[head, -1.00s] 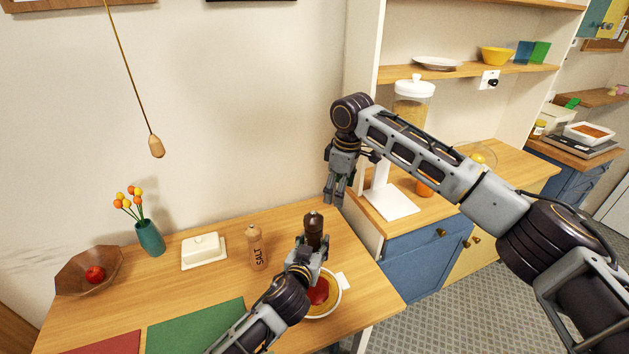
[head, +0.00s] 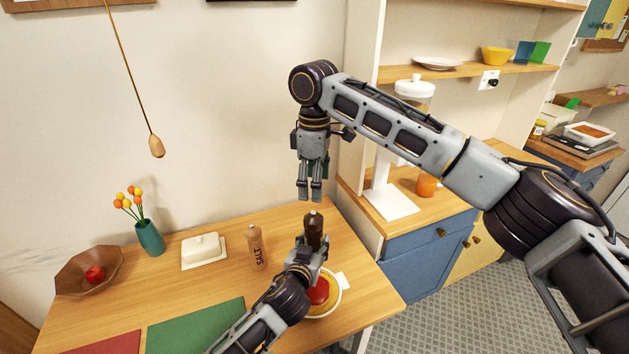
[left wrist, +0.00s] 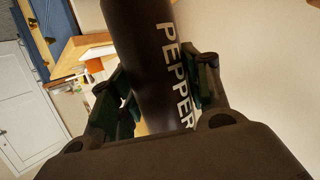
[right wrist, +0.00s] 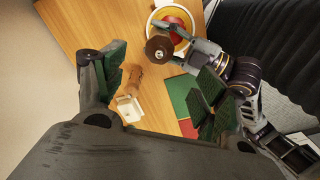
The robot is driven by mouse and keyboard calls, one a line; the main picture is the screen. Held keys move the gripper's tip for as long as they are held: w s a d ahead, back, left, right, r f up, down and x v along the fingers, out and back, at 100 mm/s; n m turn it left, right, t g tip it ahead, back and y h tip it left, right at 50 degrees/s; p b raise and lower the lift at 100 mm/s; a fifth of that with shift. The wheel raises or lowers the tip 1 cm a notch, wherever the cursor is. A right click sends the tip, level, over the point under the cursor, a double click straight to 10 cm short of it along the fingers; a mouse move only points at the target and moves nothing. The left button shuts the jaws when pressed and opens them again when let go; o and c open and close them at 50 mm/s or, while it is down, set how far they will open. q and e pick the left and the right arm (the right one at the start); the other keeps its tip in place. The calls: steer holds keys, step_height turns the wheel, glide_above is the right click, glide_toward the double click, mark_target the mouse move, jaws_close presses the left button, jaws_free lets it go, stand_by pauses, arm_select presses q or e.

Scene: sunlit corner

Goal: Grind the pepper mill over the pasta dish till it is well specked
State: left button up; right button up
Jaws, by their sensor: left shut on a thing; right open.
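The dark pepper mill (head: 313,230) is upright over the pasta dish (head: 335,302) at the table's right part. My left gripper (head: 309,253) is shut on the mill's body; the left wrist view shows the PEPPER lettering on it (left wrist: 155,60) between the pads. The dish is a pale plate with yellow pasta and red sauce, partly hidden by my left gripper. My right gripper (head: 311,197) is open and empty, pointing down just above the mill's top. In the right wrist view the mill's round top (right wrist: 159,47) lies beyond the open fingers.
A wooden salt mill (head: 255,247) stands left of the pepper mill. A white butter dish (head: 204,252), a teal vase (head: 150,238), a wooden bowl (head: 88,270) and a green mat (head: 196,326) are farther left. A wooden pull (head: 156,146) hangs from a cord.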

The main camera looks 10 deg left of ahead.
mark_target(315, 211)
steer(key=shift+f, duration=0.15)
steer(key=shift+f, duration=5.85)
steer(key=shift+c, duration=0.5)
steer(key=c, duration=1)
steer(key=shift+m, duration=0.3)
